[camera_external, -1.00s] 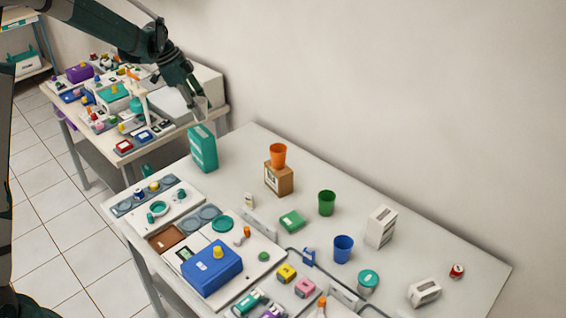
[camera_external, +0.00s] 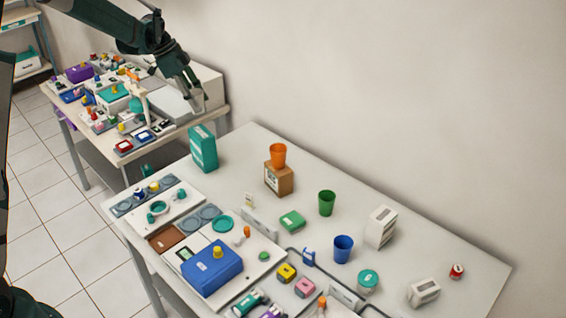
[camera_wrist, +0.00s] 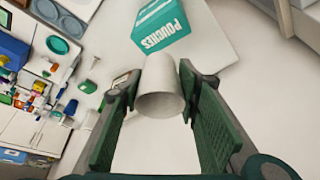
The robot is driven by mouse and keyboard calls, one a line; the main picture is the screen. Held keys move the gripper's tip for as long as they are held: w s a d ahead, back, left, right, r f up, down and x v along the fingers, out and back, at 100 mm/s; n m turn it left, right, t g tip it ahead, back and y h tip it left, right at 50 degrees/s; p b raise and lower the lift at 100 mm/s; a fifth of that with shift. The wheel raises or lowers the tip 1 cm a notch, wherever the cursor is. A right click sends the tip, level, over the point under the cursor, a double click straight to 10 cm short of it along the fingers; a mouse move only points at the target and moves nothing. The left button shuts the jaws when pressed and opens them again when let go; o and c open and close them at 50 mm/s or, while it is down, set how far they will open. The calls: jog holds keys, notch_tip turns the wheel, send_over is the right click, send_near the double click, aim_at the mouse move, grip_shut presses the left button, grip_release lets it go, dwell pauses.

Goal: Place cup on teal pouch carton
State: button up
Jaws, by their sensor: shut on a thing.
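A pale grey-white cup (camera_wrist: 161,92) is held between the two fingers of my gripper (camera_wrist: 158,104), which is shut on it. In the external view my gripper (camera_external: 193,92) is in the air, above and slightly left of the teal pouch carton (camera_external: 203,150); the cup is small and hard to make out there. The carton stands upright at the far left corner of the front table.
An orange cup (camera_external: 278,154) stands on a brown box (camera_external: 279,178). A green cup (camera_external: 327,203) and a blue cup (camera_external: 343,249) stand further right. Trays and a blue box (camera_external: 211,268) fill the table's left front. A second cluttered table is behind.

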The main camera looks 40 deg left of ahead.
jog(key=shift+f, duration=2.4)
jog(key=shift+f, duration=1.85)
jog(key=shift+f, duration=0.2)
jog(key=o, duration=0.7)
jog(key=shift+r+p, duration=0.25)
jog(key=shift+p, duration=0.05)
jog(key=v, duration=1.2)
jog(key=shift+b, duration=0.35)
